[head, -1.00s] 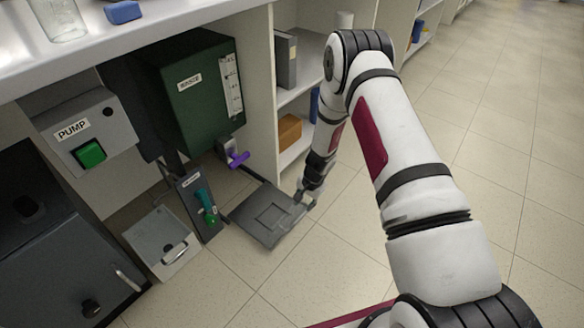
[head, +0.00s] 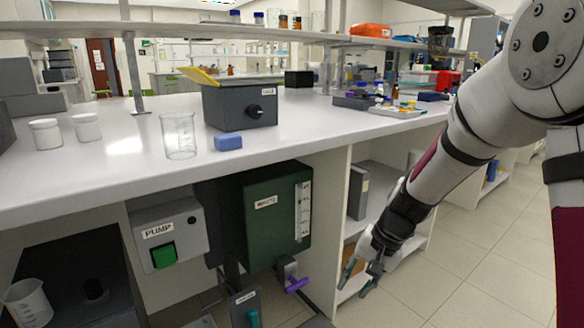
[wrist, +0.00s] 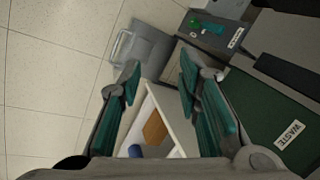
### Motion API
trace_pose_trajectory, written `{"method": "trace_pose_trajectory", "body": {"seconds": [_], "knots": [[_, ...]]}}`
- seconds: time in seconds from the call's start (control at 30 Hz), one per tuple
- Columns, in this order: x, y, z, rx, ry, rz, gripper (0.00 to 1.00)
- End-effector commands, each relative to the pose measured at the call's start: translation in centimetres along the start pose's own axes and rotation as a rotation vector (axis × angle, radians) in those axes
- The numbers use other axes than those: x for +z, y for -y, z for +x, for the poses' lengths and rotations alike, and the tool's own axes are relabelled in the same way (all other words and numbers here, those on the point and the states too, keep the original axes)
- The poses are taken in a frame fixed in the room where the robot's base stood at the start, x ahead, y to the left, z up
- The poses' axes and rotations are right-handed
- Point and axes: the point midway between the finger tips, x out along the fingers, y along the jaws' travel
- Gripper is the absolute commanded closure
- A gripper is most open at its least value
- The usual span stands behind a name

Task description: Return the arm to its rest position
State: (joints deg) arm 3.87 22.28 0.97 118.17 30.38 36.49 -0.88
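My gripper (head: 361,274) is at the lower end of my arm, in front of the low shelves beside the green waste tank (head: 276,225). In the wrist view its two green-padded fingers (wrist: 160,72) are spread apart with nothing between them, so it is open and empty. My arm reaches down from the right side of the head view, outside the bench's front edge.
The bench top (head: 110,170) holds a beaker (head: 179,136), a blue block (head: 228,142) and a dark grey box (head: 240,107). Below are the pump box (head: 168,234) and a purple-handled valve (head: 296,284). Open floor (head: 470,285) lies right.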

Motion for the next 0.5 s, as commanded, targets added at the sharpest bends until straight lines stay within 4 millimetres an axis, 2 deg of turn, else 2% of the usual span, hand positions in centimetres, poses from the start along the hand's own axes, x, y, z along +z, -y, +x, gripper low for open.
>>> {"method": "trace_pose_trajectory", "body": {"seconds": [0.03,0.2,0.37,0.5], "knots": [[1.4,0.3,-2.2,0.000,-0.001,-0.032,0.69],[6.6,0.0,-7.8,0.025,0.022,-0.128,0.69],[11.8,-1.3,-12.3,0.065,0.037,-0.211,0.69],[16.4,-3.3,-15.4,0.109,0.046,-0.273,0.69]]}}
